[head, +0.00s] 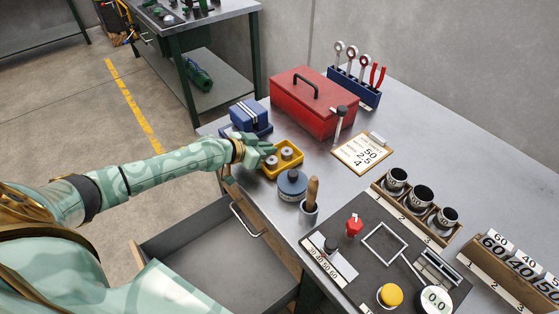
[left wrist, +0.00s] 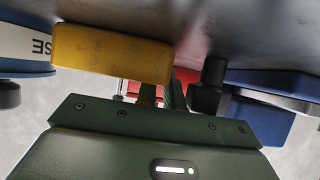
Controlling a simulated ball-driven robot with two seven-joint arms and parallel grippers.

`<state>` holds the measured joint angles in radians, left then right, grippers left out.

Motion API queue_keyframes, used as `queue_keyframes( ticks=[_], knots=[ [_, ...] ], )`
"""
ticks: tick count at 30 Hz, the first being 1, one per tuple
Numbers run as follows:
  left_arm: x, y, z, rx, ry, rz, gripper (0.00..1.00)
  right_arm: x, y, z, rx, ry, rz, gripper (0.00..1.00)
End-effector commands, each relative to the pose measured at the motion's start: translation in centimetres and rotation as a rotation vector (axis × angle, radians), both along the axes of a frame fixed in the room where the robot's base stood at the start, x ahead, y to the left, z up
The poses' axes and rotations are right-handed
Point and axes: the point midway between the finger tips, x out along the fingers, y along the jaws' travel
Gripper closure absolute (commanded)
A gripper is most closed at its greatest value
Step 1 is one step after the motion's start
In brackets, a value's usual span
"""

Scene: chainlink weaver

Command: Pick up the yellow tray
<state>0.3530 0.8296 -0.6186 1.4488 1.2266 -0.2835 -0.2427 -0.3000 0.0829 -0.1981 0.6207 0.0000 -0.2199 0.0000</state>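The yellow tray (head: 290,170) sits near the left edge of the workbench and holds small grey metal pieces. My left gripper (head: 264,151) is at the tray's left side, its fingers close to or at the rim. In the left wrist view the yellow tray's side (left wrist: 110,52) is large and just left of the dark green fingers (left wrist: 165,92). Whether the fingers grip the wall is hidden. My right gripper is not in view.
A blue box (head: 248,117) stands behind the gripper, and a red toolbox (head: 305,108) beyond the tray. A blue round tin (head: 292,186) is close in front of the tray. An open drawer (head: 215,255) juts out below the bench edge.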

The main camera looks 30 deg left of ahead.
Motion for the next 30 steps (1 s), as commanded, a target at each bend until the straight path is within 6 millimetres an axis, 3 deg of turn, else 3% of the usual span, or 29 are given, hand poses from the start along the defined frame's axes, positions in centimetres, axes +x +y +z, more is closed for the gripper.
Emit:
queue_keyframes(
  ticks=[2,16,24,30],
  knots=[
    [0.0,0.0,0.0,0.0,0.0,0.0,1.0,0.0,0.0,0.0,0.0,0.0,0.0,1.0],
    [0.0,0.0,0.6,-0.002,-0.002,0.0,1.0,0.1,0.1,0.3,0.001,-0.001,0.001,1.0],
    [0.0,0.0,3.6,-0.001,-0.005,0.001,1.0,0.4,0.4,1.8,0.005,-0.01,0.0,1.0],
    [-2.0,0.9,6.2,0.001,-0.004,0.0,1.0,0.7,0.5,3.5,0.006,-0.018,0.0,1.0]
  ],
)
